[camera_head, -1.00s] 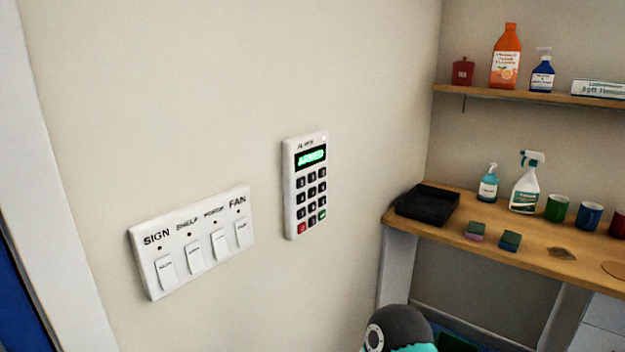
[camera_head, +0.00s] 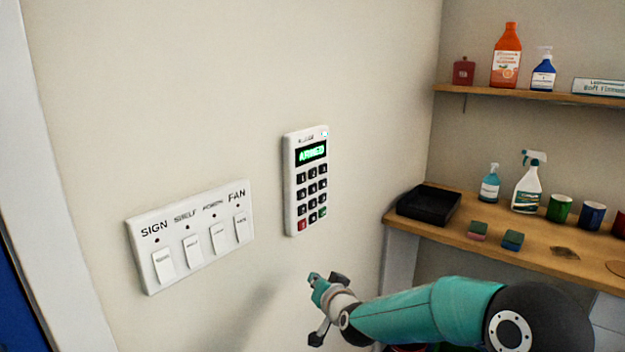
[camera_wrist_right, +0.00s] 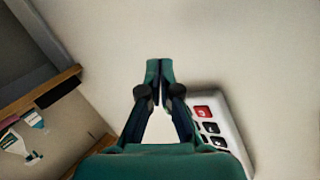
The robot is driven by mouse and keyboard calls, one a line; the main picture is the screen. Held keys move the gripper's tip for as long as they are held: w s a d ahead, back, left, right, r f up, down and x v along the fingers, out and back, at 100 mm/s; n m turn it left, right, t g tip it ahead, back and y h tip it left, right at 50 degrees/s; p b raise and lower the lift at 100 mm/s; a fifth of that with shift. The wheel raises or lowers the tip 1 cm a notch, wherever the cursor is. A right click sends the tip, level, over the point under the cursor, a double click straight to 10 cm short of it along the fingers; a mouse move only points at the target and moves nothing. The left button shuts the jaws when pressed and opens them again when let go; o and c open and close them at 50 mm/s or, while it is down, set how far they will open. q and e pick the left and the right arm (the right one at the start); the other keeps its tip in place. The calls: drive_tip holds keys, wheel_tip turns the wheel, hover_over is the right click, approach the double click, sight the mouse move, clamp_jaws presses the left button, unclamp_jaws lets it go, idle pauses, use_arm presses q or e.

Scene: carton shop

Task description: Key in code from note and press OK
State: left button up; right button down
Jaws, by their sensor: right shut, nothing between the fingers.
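A white keypad (camera_head: 290,190) hangs on the wall in the head view. Its small screen (camera_head: 312,153) is lit with green text that looks like "ARMED". Below are dark keys, with a red key (camera_head: 302,224) at bottom left and a green key (camera_head: 322,212) at bottom right. My right gripper (camera_head: 316,284) is below the keypad, apart from it. In the right wrist view my right gripper (camera_wrist_right: 158,72) is shut and empty, with the keypad's corner (camera_wrist_right: 236,135) and red key (camera_wrist_right: 203,111) to its right. I see no code note. My left gripper is out of view.
A switch plate (camera_head: 192,232) with several labelled rockers is left of the keypad. To the right, a wooden counter (camera_head: 460,226) holds a black tray (camera_head: 428,205), sponges, bottles and mugs. A shelf (camera_head: 570,97) with bottles is above.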

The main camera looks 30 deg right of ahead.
sight(313, 173)
drive_tip(key=s+d+r+m+t+h, duration=0.1)
drive_tip(key=d+r, duration=0.3)
drive_tip(key=r, duration=0.7)
drive_tip(key=s+d+r+m+t+h, duration=0.1)
drive_tip(key=d+r+m+t+h, duration=0.1)
drive_tip(key=r, duration=0.9)
drive_tip(key=d+m+h, duration=0.1)
drive_tip(key=d+h, duration=0.1)
drive_tip(key=d, duration=0.1)
drive_tip(key=shift+s+d+r+t+b, duration=0.2)
drive_tip(key=shift+s+r+t+b, duration=0.05)
drive_tip(key=shift+s+t+b, duration=0.15)
drive_tip(key=shift+w, duration=0.15)
drive_tip(key=shift+w+a+p, duration=0.6)
drive_tip(key=shift+w+p, duration=0.3)
drive_tip(key=shift+w, duration=0.45)
drive_tip(key=shift+w+a+p, duration=0.55)
drive_tip(key=shift+w+p, duration=0.35)
drive_tip(key=shift+w, duration=0.4)
drive_tip(key=shift+w+a+p, duration=0.6)
drive_tip(key=shift+w+p, duration=0.3)
drive_tip(key=shift+w, duration=0.45)
drive_tip(key=shift+w, duration=0.1)
